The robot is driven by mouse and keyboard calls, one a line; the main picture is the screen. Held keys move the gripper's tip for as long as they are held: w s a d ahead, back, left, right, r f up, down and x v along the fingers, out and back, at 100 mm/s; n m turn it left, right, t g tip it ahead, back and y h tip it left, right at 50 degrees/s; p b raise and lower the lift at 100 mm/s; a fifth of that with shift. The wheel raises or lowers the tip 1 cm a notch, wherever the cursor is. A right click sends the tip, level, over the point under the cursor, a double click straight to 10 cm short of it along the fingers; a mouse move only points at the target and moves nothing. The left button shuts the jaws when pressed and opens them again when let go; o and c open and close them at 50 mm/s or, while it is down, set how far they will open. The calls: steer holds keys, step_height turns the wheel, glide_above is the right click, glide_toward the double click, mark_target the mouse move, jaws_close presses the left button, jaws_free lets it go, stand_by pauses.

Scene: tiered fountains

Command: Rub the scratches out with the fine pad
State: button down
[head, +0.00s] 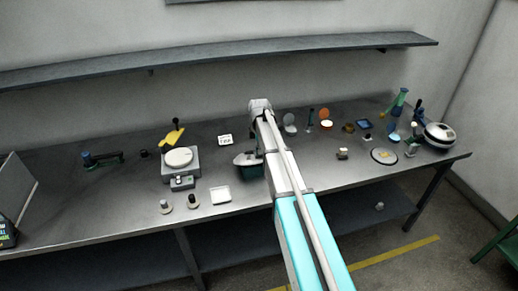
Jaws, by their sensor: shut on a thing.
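My arm reaches from the bottom of the head view over the workbench (130,215). My gripper does not show; the arm's far end (260,105) hides what is behind and below it. I cannot pick out the fine pad or any scratches at this size. A pale round plate (376,158) with a small yellowish patch lies at the right of the bench. A small pale block (342,153) stands to its left. A grey, rounded piece (245,159) on a dark teal base sits just left of my arm, partly covered by it.
A scale-like device (178,163) stands left of my arm, with a white square tray (220,195) in front. Several small items, an orange disc (324,114) and a white-topped round device (440,134) crowd the right. A shelf (220,58) runs above.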

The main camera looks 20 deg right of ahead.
steer(key=shift+a, duration=0.1)
steer(key=shift+s+a+f, duration=0.1)
steer(key=shift+a, duration=1.4)
steer(key=shift+a, duration=0.1)
steer(key=shift+a, duration=1.45)
step_height(320, 180, up, 6)
steer(key=p, duration=0.6)
steer(key=shift+w+r+p, duration=0.2)
steer(key=shift+r+p, duration=1.3)
steer(key=shift+r, duration=0.1)
